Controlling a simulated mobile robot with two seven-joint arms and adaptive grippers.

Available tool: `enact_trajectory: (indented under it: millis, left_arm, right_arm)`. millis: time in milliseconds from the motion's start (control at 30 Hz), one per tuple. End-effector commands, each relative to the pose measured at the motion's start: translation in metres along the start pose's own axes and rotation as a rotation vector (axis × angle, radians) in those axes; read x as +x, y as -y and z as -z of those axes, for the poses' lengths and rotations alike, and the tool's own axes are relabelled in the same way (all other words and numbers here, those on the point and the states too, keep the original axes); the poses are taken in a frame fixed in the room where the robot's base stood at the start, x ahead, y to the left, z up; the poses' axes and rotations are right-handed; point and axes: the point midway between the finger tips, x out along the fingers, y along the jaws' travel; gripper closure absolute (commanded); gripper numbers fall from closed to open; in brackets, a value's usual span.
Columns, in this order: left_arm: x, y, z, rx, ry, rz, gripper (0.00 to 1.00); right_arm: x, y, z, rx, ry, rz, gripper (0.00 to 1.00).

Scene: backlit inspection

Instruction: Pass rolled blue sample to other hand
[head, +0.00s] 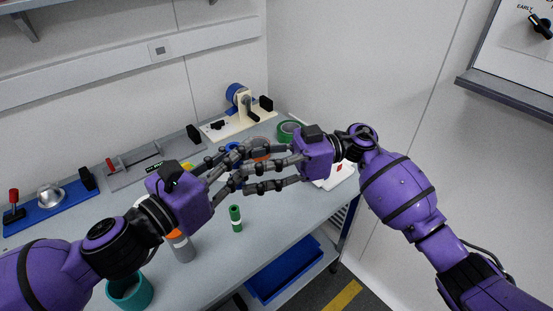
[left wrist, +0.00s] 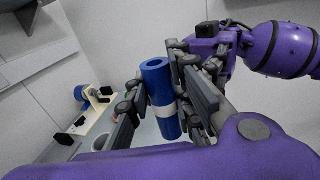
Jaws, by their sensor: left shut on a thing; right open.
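The rolled blue sample (left wrist: 158,96) is a blue tube with a white band and an open end. In the left wrist view it stands slightly tilted between the fingers of my left gripper (left wrist: 165,108), which is shut on it. In the head view my left gripper (head: 233,166) reaches in from the left above the table, and the interleaved fingers mostly hide the sample. My right gripper (head: 256,170) comes from the right, open, its fingers overlapping the left ones. It also shows close behind the sample in the left wrist view (left wrist: 198,72). Whether it touches the sample I cannot tell.
Below on the grey table (head: 215,265) stand a green roll (head: 236,220), an orange-topped grey bottle (head: 181,247) and a teal cup (head: 130,291). Fixtures and a cream stand (head: 240,122) line the back. A green ring (head: 290,131) lies at the back right. A blue bin (head: 287,272) sits below the table.

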Motion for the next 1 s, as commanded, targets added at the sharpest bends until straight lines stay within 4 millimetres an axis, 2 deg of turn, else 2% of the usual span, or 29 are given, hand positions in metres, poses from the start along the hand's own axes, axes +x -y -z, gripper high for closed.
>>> enact_trajectory:
  millis: [100,233,600,900,967,1000]
  left_arm:
    - [0.000,0.000,0.000,0.000,0.000,0.000,1.00]
    - [0.000,0.000,0.000,0.000,0.000,0.000,1.00]
    - [0.000,0.000,0.000,0.000,0.000,0.000,1.00]
    - [0.000,0.000,0.000,0.000,0.000,0.000,1.00]
    - [0.000,0.000,0.000,0.000,0.000,0.000,1.00]
    - [0.000,0.000,0.000,0.000,0.000,0.000,0.75]
  right_arm:
    - [0.017,0.000,0.001,-0.001,-0.002,0.001,0.56]
    - [0.028,0.000,0.000,-0.001,-0.001,0.000,0.56]
    - [0.032,0.000,0.000,-0.001,0.000,-0.001,0.56]
    - [0.032,0.000,0.000,-0.001,0.000,-0.001,0.95]
    - [0.032,0.000,0.000,-0.001,0.000,-0.001,1.00]
    - [0.032,0.000,0.000,-0.001,0.000,0.000,1.00]
